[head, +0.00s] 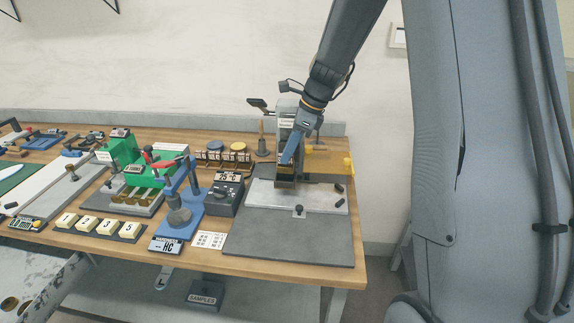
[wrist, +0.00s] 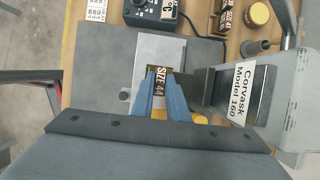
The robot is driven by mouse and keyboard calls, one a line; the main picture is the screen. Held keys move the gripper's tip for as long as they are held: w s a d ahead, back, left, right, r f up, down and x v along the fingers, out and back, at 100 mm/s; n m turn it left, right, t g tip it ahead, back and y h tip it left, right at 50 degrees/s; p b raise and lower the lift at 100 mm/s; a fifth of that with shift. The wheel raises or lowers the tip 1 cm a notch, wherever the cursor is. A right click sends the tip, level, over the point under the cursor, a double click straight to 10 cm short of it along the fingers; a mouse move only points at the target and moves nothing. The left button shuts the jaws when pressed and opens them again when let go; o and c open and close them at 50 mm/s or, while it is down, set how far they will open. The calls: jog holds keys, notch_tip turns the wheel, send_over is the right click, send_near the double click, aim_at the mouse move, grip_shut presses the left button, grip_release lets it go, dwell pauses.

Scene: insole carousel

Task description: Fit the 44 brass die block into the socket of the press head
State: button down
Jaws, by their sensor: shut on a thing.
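My gripper (wrist: 158,92) has blue fingers and is shut on the 44 brass die block (wrist: 158,84), whose dark label reads SIZE 44. In the head view my gripper (head: 290,152) hangs in front of the press, above the pale plate, and the block is hard to make out. The press (head: 287,112) is grey, labelled Corvask Model 160 in the wrist view (wrist: 245,95). Dark metal parts of its head (wrist: 203,84) lie just right of the block in the wrist view. The socket itself is not clearly seen, and I cannot tell whether the block touches it.
A dark mat (head: 285,235) and a pale metal plate (head: 310,197) lie below. A temperature box (head: 224,196), a blue stand (head: 180,215) and a green machine (head: 130,165) are to the left. The mat's front is clear.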

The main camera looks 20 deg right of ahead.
aim_at(289, 164)
jog(key=shift+f+p, duration=0.5)
jog(key=shift+f, duration=1.8)
jog(key=shift+f, duration=0.1)
jog(key=c, duration=1.7)
grip_release()
jog(key=shift+c, duration=0.2)
jog(key=b+v, duration=0.3)
jog(key=v, duration=0.9)
jog(key=s+a+f+n+h, duration=0.2)
jog(key=s+f+n, duration=0.3)
jog(key=s+n, duration=0.6)
jog(key=s+a+f+n+h, duration=0.2)
jog(key=s+f+n, duration=0.4)
jog(key=s+n, duration=0.5)
jog(key=shift+n, duration=0.3)
jog(key=shift+s+a, duration=0.15)
